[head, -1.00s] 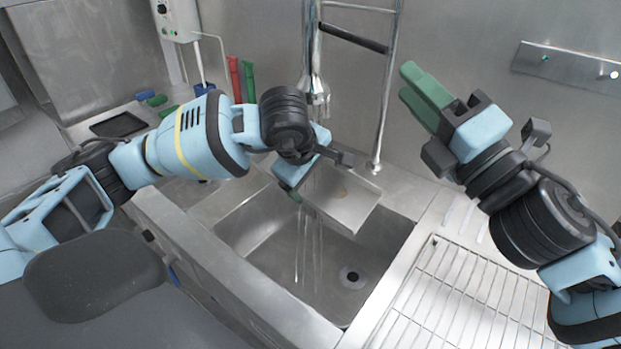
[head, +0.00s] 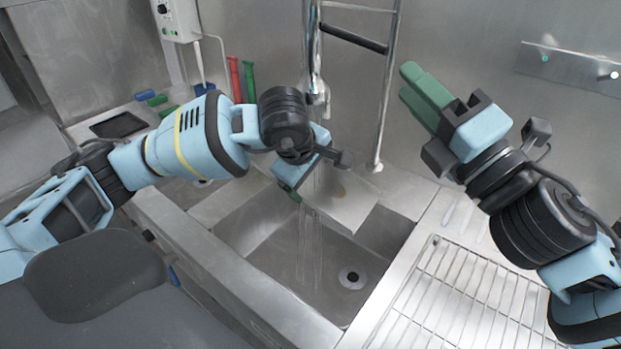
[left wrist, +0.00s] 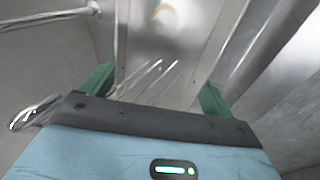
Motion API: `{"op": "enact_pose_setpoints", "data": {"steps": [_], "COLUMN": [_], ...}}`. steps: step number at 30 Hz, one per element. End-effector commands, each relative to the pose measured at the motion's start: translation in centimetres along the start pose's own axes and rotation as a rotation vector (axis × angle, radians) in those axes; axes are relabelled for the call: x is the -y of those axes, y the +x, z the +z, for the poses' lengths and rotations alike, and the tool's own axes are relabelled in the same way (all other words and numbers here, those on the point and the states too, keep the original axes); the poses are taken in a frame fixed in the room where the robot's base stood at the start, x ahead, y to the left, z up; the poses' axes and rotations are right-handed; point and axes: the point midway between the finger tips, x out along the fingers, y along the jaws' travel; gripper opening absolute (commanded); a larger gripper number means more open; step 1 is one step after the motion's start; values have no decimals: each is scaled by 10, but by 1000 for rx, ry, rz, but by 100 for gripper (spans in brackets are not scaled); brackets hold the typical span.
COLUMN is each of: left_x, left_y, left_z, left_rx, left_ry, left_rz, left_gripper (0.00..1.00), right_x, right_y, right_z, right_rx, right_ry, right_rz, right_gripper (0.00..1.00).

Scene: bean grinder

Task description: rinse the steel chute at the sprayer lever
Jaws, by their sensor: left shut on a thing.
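The steel chute (head: 352,207) is a shiny open metal piece held over the sink, with a small brownish patch on its surface. My left gripper (head: 296,194) is shut on the chute's near left end; its green fingers are mostly hidden in the head view. In the left wrist view, the chute (left wrist: 155,50) lies between the green fingers, with the patch near the top edge. The sprayer (head: 318,95) hangs above, and water streams down at the chute and into the sink. My right gripper (head: 424,95) is raised at the right, empty, its green fingers together.
The sink basin (head: 300,262) with a dark drain lies below the chute. A wire rack (head: 450,300) covers the right counter. A vertical steel pipe (head: 385,100) stands behind. Red and green upright items (head: 240,78) and a wall control box (head: 178,20) are at the back left.

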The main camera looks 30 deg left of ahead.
Motion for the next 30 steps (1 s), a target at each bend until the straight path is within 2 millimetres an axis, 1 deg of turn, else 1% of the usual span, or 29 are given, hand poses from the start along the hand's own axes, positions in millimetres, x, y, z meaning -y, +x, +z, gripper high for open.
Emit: {"op": "enact_pose_setpoints", "data": {"steps": [4,14,30], "left_x": [-2,-2,2], "left_y": [-1,-1,-1], "left_z": [3,3,-8], "left_rx": [0,-1,0], "left_ry": [-1,-1,-1], "left_rz": [4,3,2], "left_gripper": [52,52,52], "right_x": [-1,-1,0], "right_y": [0,0,0], "right_z": [0,0,0], "right_rx": [0,0,0], "right_ry": [-1,-1,0], "right_rz": [1,1,0], "right_gripper": [33,33,33]}}
